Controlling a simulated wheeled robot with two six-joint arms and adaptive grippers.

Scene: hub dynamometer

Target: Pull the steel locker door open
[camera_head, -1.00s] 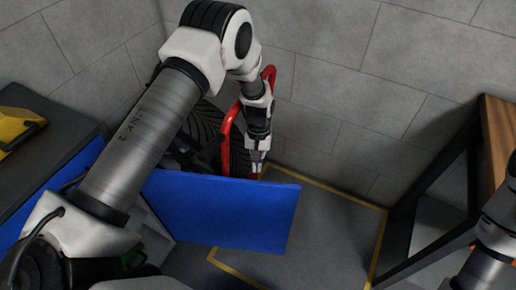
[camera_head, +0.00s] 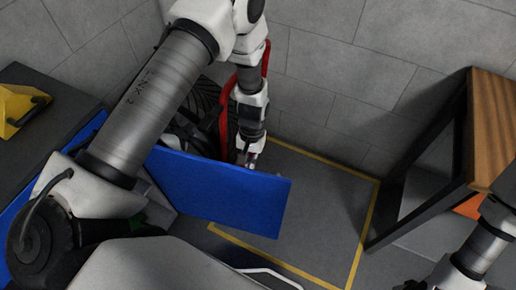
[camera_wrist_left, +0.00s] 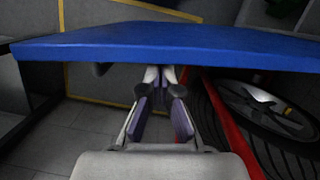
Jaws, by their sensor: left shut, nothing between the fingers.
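The steel locker's blue door (camera_head: 220,195) stands swung well out from the locker, leaving part of the inside showing. It also crosses the top of the left wrist view (camera_wrist_left: 170,42). My left gripper (camera_head: 249,162) is beyond the door in the head view, close to its far face and upper edge. Its fingers (camera_wrist_left: 160,78) are shut and empty, with the tips close to the door in the wrist view. I cannot tell whether they touch it. The door's handle is not seen. My right arm shows at the lower right, its gripper barely in view at the bottom edge (camera_head: 411,286).
A tire with a red frame (camera_head: 224,115) stands behind the door, near my left gripper. A yellow object (camera_head: 18,107) lies on the dark top at left. A wooden-topped bench (camera_head: 492,125) stands at right. The yellow-lined floor (camera_head: 318,215) is clear.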

